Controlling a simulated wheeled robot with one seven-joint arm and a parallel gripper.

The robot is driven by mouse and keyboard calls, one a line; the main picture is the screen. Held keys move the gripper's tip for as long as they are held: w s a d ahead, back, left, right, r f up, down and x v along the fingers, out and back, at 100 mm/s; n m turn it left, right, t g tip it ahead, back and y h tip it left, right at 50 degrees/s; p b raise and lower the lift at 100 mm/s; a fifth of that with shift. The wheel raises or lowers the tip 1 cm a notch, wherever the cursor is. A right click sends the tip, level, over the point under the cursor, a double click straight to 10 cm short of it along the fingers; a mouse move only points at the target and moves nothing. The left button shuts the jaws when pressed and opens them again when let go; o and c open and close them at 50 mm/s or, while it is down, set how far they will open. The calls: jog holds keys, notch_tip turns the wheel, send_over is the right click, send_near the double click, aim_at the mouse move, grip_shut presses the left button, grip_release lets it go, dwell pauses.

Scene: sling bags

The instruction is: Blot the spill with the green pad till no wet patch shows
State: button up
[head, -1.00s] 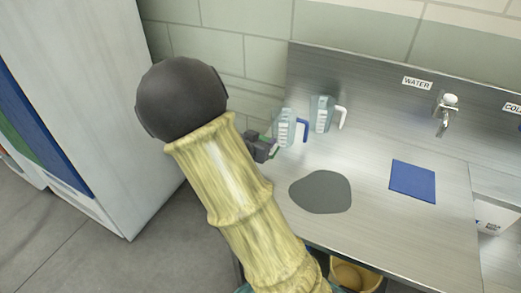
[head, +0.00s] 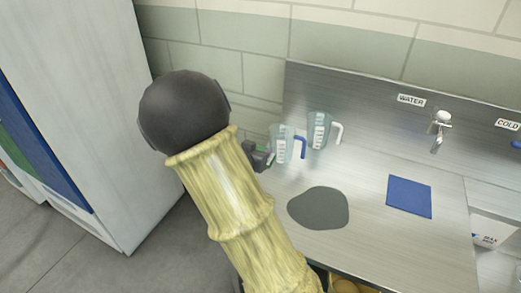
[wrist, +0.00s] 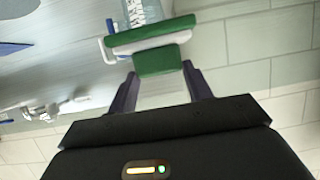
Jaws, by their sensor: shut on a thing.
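The spill (head: 318,208) is a dark grey rounded patch on the steel counter. My gripper (head: 258,157) is at the counter's left end, beyond and left of the spill, close to the jug with the blue handle. In the wrist view my gripper (wrist: 160,72) is shut on the green pad (wrist: 160,58), a green block on a wider green plate with a pale layer. In the head view the pad is mostly hidden by my gripper. The pad is apart from the spill.
A blue-handled jug (head: 281,147) and a white-handled jug (head: 319,130) stand at the counter's back left. A flat blue square (head: 409,196) lies right of the spill. A tap (head: 440,130) is on the back panel. Bare counter lies between spill and blue square.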

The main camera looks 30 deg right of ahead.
jog(key=r+p, duration=0.1)
jog(key=w+a+n+t+y+p, duration=0.1)
jog(key=p, duration=0.1)
jog(key=w+r+n+p, duration=0.1)
jog(key=p, duration=0.1)
jog(key=shift+w+a+r+y, duration=0.1)
jog(key=shift+a+r+y, duration=0.2)
jog(key=shift+y, duration=0.1)
jog(key=s+a+f+n+t+y+p, duration=0.2)
jog(key=a+f+n+y+p, duration=0.3)
jog(key=a+p, duration=0.6)
jog(key=n+t+y+p, duration=0.1)
jog(key=n+y+p, duration=0.1)
jog(key=y+p, duration=0.1)
jog(key=shift+a+n+t, duration=0.3)
jog(key=shift+n, duration=0.1)
jog(key=shift+r, duration=0.1)
